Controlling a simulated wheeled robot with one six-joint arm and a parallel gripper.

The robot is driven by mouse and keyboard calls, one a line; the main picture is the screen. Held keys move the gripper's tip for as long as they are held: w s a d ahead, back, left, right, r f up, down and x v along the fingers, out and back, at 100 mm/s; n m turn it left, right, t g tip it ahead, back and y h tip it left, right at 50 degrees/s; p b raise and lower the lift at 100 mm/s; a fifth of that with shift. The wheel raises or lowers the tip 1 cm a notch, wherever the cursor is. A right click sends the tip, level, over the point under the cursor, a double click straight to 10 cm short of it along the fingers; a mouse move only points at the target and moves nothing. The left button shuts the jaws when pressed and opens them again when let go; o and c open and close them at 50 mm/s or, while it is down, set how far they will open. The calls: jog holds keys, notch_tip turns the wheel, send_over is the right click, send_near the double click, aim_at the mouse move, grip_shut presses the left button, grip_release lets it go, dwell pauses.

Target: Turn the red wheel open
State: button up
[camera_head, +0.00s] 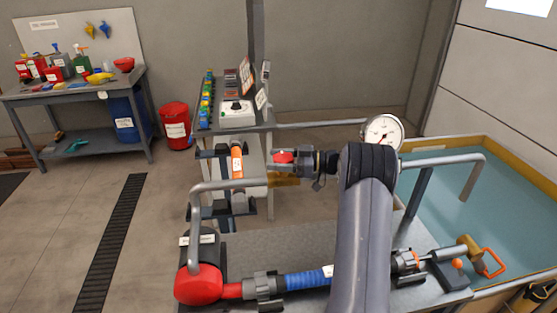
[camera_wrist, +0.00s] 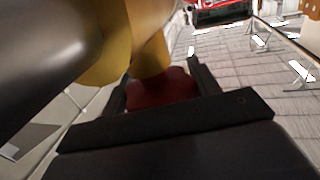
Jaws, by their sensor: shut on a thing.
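The red wheel (camera_head: 284,157) sits by the brass valve body (camera_head: 286,181) on the grey pipe, in the middle of the head view. My gripper (camera_head: 281,160) comes in from the right and is shut on the wheel. In the wrist view, the dark red wheel (camera_wrist: 160,90) lies between my two black fingers (camera_wrist: 158,88), with the brass body (camera_wrist: 148,50) just beyond it. The fingers and palm hide part of the wheel, and how far it is turned cannot be told.
A pressure gauge (camera_head: 383,131) stands on the pipe to the right. A water tank (camera_head: 440,200) is at the right. A control panel (camera_head: 237,113) stands behind.

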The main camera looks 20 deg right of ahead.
aim_at(278, 156)
jog(key=o, duration=1)
jog(key=shift+r, duration=0.1)
notch_tip(278, 156, up, 10)
jog(key=shift+f+b, duration=0.1)
jog(key=shift+b, duration=0.65)
notch_tip(278, 156, down, 10)
jog(key=shift+f+p, duration=0.1)
jog(key=shift+p, duration=0.7)
jog(key=shift+t, duration=0.3)
jog(key=shift+w+m, duration=0.1)
jog(key=shift+m, duration=0.2)
